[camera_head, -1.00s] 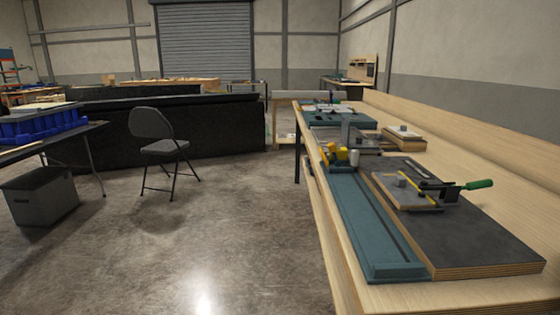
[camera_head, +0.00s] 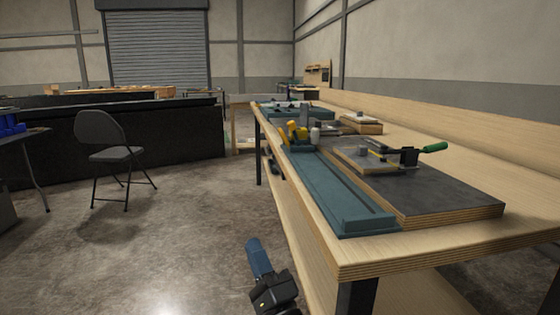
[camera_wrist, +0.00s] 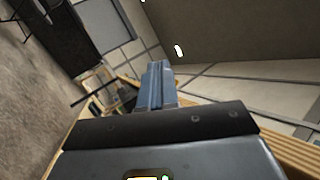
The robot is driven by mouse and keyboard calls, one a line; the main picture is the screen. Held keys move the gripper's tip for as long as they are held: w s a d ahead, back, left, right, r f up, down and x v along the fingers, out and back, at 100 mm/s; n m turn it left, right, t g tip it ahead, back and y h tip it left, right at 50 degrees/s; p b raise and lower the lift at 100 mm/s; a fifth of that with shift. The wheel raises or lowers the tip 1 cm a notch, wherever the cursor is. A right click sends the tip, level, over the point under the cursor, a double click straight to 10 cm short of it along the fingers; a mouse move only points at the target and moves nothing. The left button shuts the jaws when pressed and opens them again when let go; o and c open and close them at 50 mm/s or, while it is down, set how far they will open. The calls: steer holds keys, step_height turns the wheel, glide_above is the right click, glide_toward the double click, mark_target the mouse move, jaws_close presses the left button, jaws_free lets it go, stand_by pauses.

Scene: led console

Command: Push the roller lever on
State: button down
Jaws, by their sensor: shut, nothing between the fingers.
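I cannot make out the roller lever for certain. A small group of yellow parts (camera_head: 297,132) stands at the far end of a long teal rail base (camera_head: 335,200), with a small pale upright piece (camera_head: 315,134) beside it. A toggle clamp with a green handle (camera_head: 433,148) sits on a dark board to the right. My gripper (camera_head: 255,246) is low at the bottom centre of the head view, left of the bench edge and apart from everything on the bench. Its blue fingers (camera_wrist: 158,85) are together and empty in the wrist view.
The wooden bench (camera_head: 450,246) runs along the right, its front corner close to my gripper. The dark board (camera_head: 455,203) lies beside the teal base. A folding chair (camera_head: 112,153) stands at the left. The concrete floor between chair and bench is clear.

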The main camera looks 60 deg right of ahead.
steer(key=w+d+r+n+g+h+b, duration=0.4)
steer(key=w+d+n+g, duration=0.5)
steer(key=n, duration=0.5)
steer(key=w+d+r+n+g+h+b, duration=0.5)
steer(key=w+d+r+n+g+b, duration=0.3)
steer(key=d+n+g, duration=0.4)
steer(key=shift+w+d+n+g+b, duration=0.4)
steer(key=shift+n+g+b, duration=0.4)
steer(key=shift+b, duration=0.4)
steer(key=b, duration=0.2)
glide_toward(293, 131)
steer(key=w+d+r, duration=0.1)
steer(key=w+d, duration=0.3)
steer(key=shift+s+d+r+b, duration=0.2)
steer(key=shift+s+d+r, duration=0.2)
steer(key=shift+s+d, duration=0.15)
steer(key=shift+s+d+r+b, duration=0.15)
steer(key=shift+s+d+r, duration=0.25)
steer(key=shift+s, duration=0.2)
